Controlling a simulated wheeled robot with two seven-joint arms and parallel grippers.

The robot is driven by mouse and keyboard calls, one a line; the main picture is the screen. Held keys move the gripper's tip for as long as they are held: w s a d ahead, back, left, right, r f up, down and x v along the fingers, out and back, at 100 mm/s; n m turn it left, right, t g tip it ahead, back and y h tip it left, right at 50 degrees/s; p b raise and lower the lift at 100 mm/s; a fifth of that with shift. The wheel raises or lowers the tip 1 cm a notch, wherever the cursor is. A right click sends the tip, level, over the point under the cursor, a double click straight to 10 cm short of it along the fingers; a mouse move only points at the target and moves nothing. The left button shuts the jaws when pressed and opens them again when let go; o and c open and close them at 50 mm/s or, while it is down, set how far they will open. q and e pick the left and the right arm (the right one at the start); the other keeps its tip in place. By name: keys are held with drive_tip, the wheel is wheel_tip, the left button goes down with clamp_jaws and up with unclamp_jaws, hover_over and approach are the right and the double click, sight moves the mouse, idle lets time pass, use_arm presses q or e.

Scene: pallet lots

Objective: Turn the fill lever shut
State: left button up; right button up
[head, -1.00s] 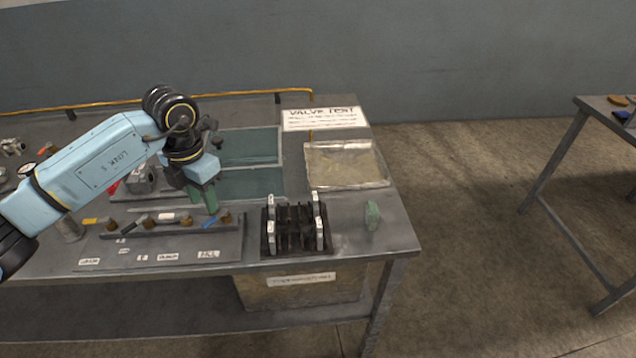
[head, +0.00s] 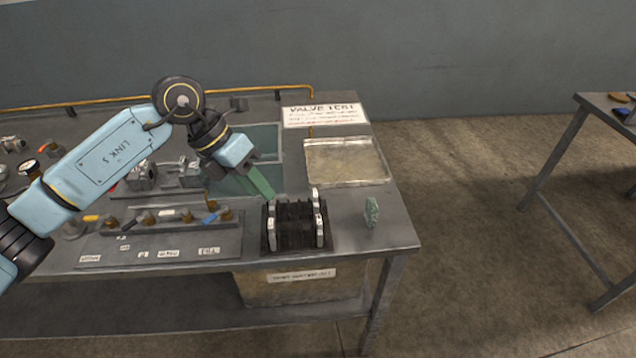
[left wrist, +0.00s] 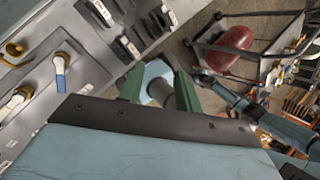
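The fill lever (head: 211,218) has a blue handle on a brass valve at the right end of a row of levers, above a label whose small print looks like FILL.
A black slotted rack (head: 295,245) stands right of the lever panel (head: 165,246). A metal tray (head: 346,162), a green lump (head: 372,212) and a VALVE TEST sign (head: 324,115) are farther right. A brass hook-shaped pipe (head: 210,200) stands just behind the lever.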

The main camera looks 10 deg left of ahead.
use_arm(q)
drive_tip(key=s+d+r+h, duration=0.1)
drive_tip(key=d+r+h, duration=0.1)
drive_tip(key=d+h, duration=0.2)
drive_tip(key=s+d+r+n+h, duration=0.1)
drive_tip(key=d+h, duration=0.3)
drive_tip(key=d, duration=0.3)
drive_tip(key=shift+s+d+r+t, duration=0.25)
drive_tip(key=shift+r+t, duration=0.1)
drive_tip(key=shift+t, duration=0.05)
